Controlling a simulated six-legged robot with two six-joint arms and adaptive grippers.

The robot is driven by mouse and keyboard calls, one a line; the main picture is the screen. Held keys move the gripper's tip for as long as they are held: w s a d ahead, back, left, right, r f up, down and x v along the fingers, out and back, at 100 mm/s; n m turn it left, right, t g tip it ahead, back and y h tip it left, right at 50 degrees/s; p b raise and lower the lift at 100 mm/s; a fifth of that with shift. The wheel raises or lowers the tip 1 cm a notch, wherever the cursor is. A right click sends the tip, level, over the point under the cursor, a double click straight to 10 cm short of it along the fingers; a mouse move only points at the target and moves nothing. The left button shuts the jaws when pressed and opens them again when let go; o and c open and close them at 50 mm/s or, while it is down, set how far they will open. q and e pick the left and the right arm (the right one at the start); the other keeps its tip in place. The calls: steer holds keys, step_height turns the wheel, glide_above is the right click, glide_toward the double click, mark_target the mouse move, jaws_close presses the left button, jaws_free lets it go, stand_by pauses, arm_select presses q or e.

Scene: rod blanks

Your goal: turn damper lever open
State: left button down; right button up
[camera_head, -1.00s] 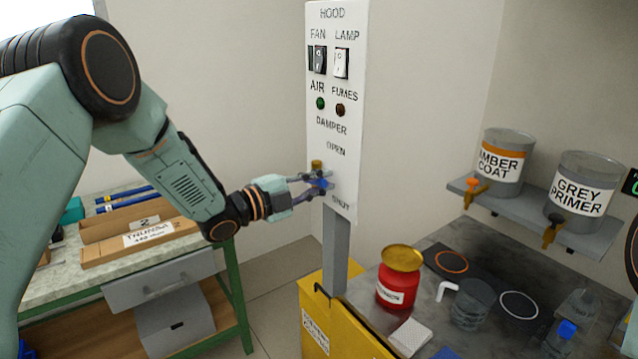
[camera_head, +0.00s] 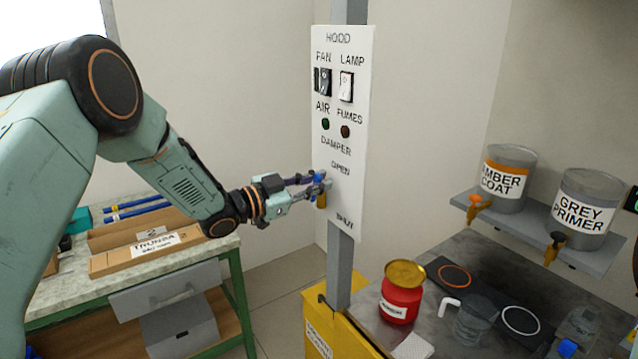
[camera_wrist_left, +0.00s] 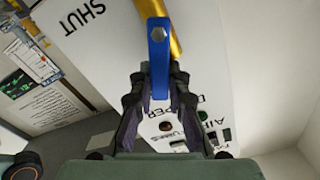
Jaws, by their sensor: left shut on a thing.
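The damper lever has a blue handle (camera_head: 319,178) and a brass-coloured part (camera_head: 321,201) below it, on the white hood panel (camera_head: 334,222). The handle is level with a spot just below the word OPEN, well above SHUT. My left gripper (camera_head: 322,184) is shut on the blue handle. In the left wrist view the blue handle (camera_wrist_left: 158,55) stands between the two dark fingers of my left gripper (camera_wrist_left: 159,85), with the brass part (camera_wrist_left: 173,32) beside it. The fingers partly hide the handle's grip area. My right gripper is not in view.
The panel's fan switch (camera_head: 323,82) and lamp switch (camera_head: 346,86) sit above the lever. A red can (camera_head: 400,300) stands on the dark bench at right, below a shelf with Amber Coat (camera_head: 508,178) and Grey Primer (camera_head: 588,205) tins. A workbench with trays (camera_head: 150,252) lies left.

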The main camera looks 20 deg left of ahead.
arm_select(q)
steer(key=shift+w+a+r+n+p, duration=0.1)
steer(key=shift+w+a+n+p, duration=0.15)
steer(key=shift+n, duration=0.5)
steer(key=shift+w+a+r+n+p, duration=0.15)
steer(key=shift+a+n, duration=0.1)
steer(key=shift+n, duration=0.45)
steer(key=shift+w+a+r+n+p, duration=0.15)
steer(key=shift+w+a+n, duration=0.1)
steer(key=shift+n, duration=0.5)
steer(key=shift+f, duration=0.1)
steer(key=c, duration=1.3)
jaws_free()
steer(key=shift+w+f, duration=0.15)
steer(key=shift+s, duration=0.2)
steer(key=shift+v, duration=5.9)
steer(key=shift+a, duration=0.1)
